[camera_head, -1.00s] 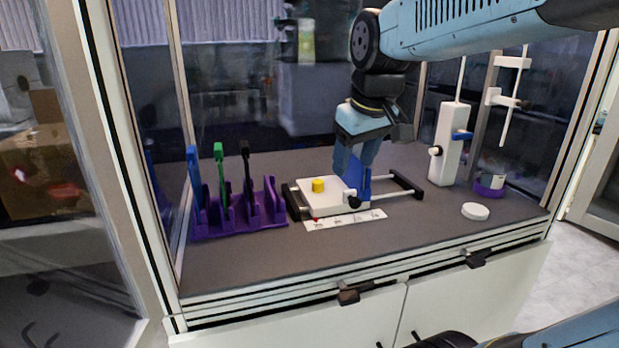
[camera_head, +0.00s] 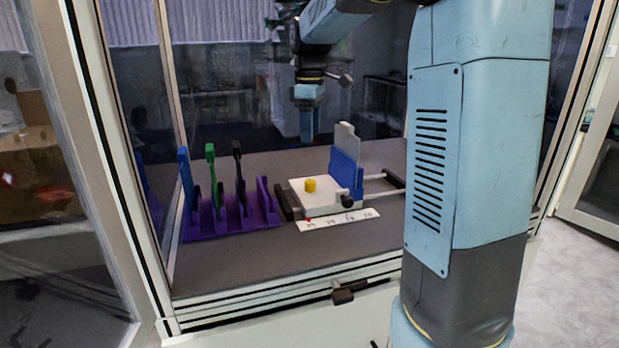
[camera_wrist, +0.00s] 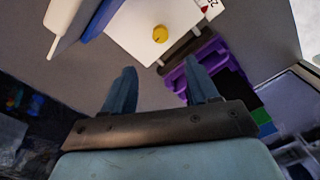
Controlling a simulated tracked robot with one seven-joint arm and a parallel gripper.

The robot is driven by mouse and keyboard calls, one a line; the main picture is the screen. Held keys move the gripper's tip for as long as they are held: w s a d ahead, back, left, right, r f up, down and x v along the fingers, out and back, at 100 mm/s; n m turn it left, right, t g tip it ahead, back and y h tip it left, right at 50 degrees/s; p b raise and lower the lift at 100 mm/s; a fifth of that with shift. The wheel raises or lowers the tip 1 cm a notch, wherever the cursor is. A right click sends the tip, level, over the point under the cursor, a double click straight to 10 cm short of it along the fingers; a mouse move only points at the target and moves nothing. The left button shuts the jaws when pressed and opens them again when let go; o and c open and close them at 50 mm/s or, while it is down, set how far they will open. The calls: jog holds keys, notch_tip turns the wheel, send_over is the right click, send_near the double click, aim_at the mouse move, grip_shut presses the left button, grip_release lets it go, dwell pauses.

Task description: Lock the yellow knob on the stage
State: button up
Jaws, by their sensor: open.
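The yellow knob (camera_head: 310,185) is a small cylinder on top of the white stage block (camera_head: 322,207). It also shows in the wrist view (camera_wrist: 160,34), with a dark mark on its top. A blue and grey upright plate (camera_head: 345,165) stands at the right of the block. My gripper (camera_head: 308,138) hangs above and behind the stage, pointing down and apart from the knob. In the wrist view my gripper (camera_wrist: 160,85) has two blue fingers spread apart with nothing between them. The knob lies beyond the fingertips there.
A purple rack (camera_head: 232,220) with blue, green and black upright tools stands left of the stage. Dark rails (camera_head: 283,204) flank the block. A labelled white strip (camera_head: 337,219) lies in front. My arm hides the right of the bench. The front bench surface is clear.

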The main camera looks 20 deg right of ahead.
aim_at(310, 181)
notch_tip(310, 181, down, 14)
jog(key=shift+r, duration=0.25)
dwell(0.3)
jog(key=shift+c, duration=0.2)
